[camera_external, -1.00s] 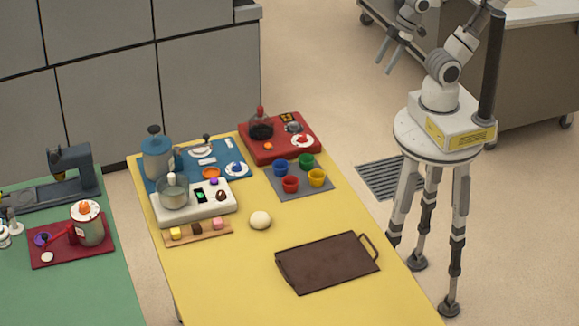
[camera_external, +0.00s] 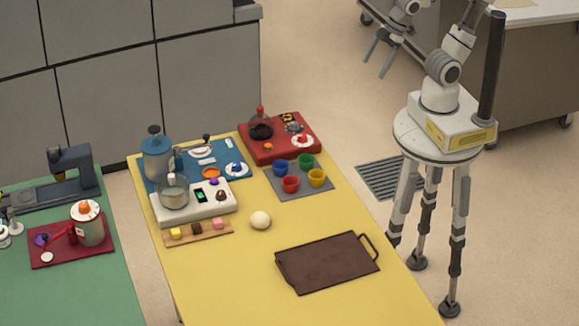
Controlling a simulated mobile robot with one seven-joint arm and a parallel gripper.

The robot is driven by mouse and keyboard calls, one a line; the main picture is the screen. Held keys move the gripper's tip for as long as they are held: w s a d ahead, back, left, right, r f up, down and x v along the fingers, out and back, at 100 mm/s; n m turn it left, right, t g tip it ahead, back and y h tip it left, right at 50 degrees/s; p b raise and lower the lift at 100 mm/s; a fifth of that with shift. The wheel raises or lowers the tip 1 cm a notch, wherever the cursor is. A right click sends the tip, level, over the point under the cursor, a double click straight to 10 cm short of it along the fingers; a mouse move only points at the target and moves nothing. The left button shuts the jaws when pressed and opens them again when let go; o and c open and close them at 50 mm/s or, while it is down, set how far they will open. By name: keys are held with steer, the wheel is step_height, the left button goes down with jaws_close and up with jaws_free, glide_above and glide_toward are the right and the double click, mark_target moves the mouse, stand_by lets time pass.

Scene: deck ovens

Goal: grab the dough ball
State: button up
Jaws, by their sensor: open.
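The dough ball (camera_external: 260,220) is a small cream-white ball on the yellow table (camera_external: 220,285). It lies left of the dark brown tray and right of the small wooden board. My gripper (camera_external: 376,65) is at the upper right, high and well away from the dough ball. Its two fingers are apart with nothing between them.
The brown tray (camera_external: 328,265) with a handle lies right of the ball. A grey mat (camera_external: 300,191) with several coloured cups and a red tray (camera_external: 279,148) stand behind it. A white scale (camera_external: 220,203) and wooden board (camera_external: 222,232) are to the left. The table's front is clear.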

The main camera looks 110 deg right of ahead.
steer(key=w+f+n+h, duration=0.1)
steer(key=w+f+n, duration=0.2)
steer(key=w, duration=0.3)
steer(key=w+f+n+h, duration=0.1)
steer(key=w+f+n, duration=0.1)
steer(key=w+n, duration=0.3)
steer(key=n+t+h+b, duration=0.25)
steer(key=n+t, duration=0.35)
steer(key=n, duration=1.6)
glide_toward(267, 214)
steer(key=x, duration=1.2)
steer(key=shift+w+f, duration=0.15)
steer(key=shift+w, duration=0.05)
steer(key=c, duration=1.1)
steer(key=shift+c, duration=0.4)
